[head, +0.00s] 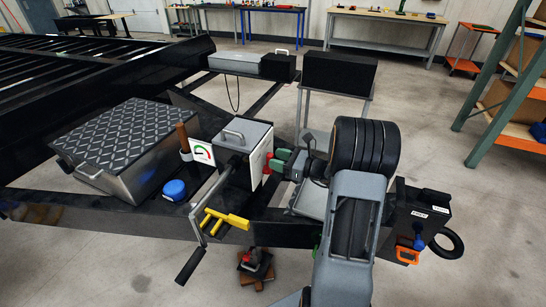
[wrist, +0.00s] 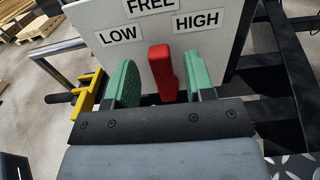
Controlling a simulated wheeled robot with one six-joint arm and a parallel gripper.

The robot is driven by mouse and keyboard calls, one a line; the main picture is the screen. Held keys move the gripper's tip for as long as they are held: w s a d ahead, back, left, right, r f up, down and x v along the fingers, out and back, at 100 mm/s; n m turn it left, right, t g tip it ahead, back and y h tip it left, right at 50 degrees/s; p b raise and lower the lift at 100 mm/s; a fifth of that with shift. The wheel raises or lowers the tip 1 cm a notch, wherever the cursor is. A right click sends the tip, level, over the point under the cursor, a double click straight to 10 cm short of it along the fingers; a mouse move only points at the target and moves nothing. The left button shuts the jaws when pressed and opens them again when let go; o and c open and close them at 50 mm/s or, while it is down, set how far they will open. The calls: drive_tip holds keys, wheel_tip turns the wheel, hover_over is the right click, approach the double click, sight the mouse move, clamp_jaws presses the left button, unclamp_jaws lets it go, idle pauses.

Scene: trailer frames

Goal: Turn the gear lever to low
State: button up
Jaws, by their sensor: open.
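The red gear lever (wrist: 163,73) stands nearly upright on a white panel (wrist: 98,18) in the wrist view. Its top end points up toward the FREE label (wrist: 151,5). The LOW label (wrist: 120,34) is to its upper left and the HIGH label (wrist: 196,20) to its upper right. My gripper (wrist: 160,62) is open, with one green finger pad on each side of the lever and a small gap on both sides.
A diamond-plate toolbox (head: 120,137) and a blue cap (head: 174,189) are farther left. A black control box (head: 420,212) is at the right.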

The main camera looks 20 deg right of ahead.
drive_tip(key=shift+x, duration=1.15)
clamp_jaws()
